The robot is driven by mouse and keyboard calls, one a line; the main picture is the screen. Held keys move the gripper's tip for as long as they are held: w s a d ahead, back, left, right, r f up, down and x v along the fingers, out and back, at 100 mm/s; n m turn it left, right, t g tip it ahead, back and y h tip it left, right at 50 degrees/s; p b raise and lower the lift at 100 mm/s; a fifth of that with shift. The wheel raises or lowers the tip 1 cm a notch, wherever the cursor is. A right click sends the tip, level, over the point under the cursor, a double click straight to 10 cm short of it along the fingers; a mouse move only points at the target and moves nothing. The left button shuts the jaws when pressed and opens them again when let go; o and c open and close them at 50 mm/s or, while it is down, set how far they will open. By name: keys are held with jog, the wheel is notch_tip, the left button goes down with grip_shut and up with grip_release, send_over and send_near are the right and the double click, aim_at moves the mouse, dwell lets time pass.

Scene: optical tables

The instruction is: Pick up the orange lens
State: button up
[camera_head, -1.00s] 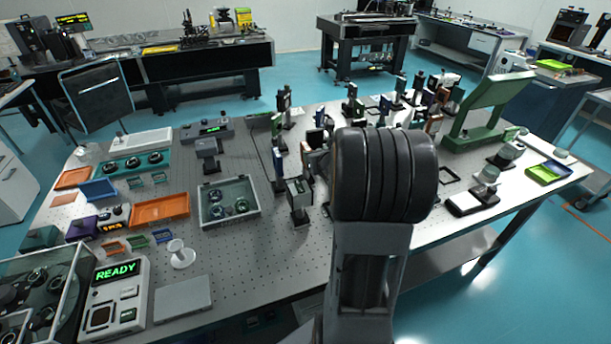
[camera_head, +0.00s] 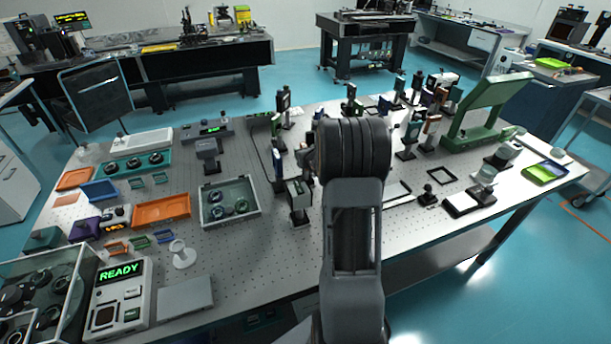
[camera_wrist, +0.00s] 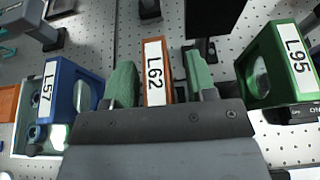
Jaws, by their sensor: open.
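The orange lens (camera_wrist: 155,72), labelled L62, stands in the middle of the wrist view, seen edge-on with its white label facing the camera. My gripper (camera_wrist: 160,78) is open, with one green-padded finger on each side of the orange lens. A narrow gap shows on the right side; whether the left pad touches it I cannot tell. In the head view my arm hides the gripper and the space just behind it, and I cannot pick out this lens there.
A blue mount (camera_wrist: 76,92) labelled L57 stands close left of the gripper. A green mount (camera_wrist: 280,65) labelled L95 stands close right. Several mounted optics crowd the perforated table (camera_head: 262,262) around my arm. An orange tray (camera_head: 162,209) lies at left.

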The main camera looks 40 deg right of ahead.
jog(key=shift+c, duration=0.5)
grip_shut()
jog(key=shift+r, duration=0.1)
